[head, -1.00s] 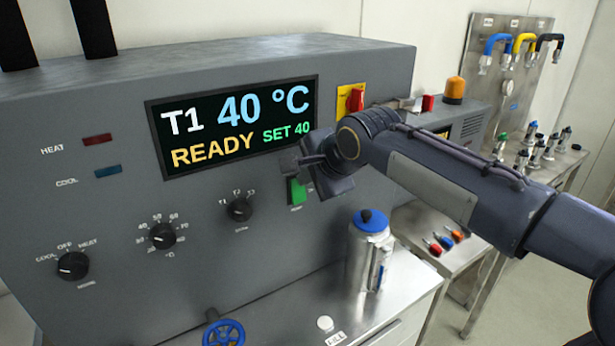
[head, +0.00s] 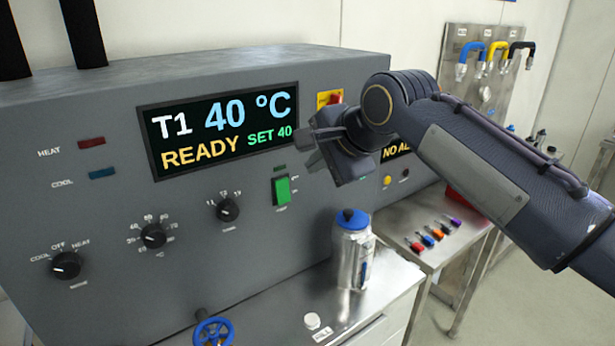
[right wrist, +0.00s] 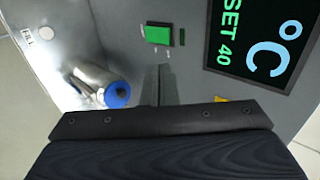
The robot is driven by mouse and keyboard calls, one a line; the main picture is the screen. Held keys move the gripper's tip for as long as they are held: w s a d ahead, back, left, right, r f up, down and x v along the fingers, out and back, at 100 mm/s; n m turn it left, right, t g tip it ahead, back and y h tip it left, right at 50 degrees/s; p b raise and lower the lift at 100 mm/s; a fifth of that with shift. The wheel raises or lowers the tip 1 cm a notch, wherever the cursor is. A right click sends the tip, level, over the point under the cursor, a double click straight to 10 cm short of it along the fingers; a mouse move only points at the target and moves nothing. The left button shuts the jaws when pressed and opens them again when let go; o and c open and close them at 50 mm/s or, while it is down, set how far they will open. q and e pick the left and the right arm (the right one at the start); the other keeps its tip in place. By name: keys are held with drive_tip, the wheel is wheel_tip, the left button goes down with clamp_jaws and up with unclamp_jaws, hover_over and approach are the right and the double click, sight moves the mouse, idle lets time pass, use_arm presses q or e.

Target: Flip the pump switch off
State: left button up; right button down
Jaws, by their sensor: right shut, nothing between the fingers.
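The green rocker switch (head: 282,190) is on the grey panel below the display; its small label is too blurred to read. It also shows in the right wrist view (right wrist: 158,35), uncovered. I cannot tell for sure which way it is tipped. My right gripper (head: 308,148) is shut and empty, above and to the right of the switch and apart from it. Its fingers show in the right wrist view (right wrist: 158,82), below the switch in that picture. My left gripper is not in view.
The display (head: 220,128) reads T1 40 °C, READY, SET 40. Several black knobs (head: 153,235) are left of the switch. A blue-capped metal bottle (head: 352,255) stands on the steel bench below. A red-and-yellow switch (head: 330,98) is above my gripper.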

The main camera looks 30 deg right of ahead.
drive_tip(key=shift+v, duration=1)
drive_tip(key=shift+w+r, duration=0.15)
drive_tip(key=shift+w, duration=0.05)
drive_tip(key=s+a+f+n+g+y, duration=0.1)
drive_tip(key=s+a+f+n+g, duration=0.1)
drive_tip(key=s+f+n, duration=0.5)
drive_tip(key=s+a+f+n+g+y, duration=0.1)
drive_tip(key=s+a+f+n+g, duration=0.1)
drive_tip(key=s+f+n, duration=0.5)
drive_tip(key=s+a+f, duration=0.1)
drive_tip(key=s+f, duration=0.5)
drive_tip(key=f, duration=0.7)
drive_tip(key=shift+s+a+f+n, duration=0.2)
drive_tip(key=shift+a+n, duration=0.05)
drive_tip(key=shift+n, duration=0.15)
drive_tip(key=c, duration=2.1)
unclamp_jaws()
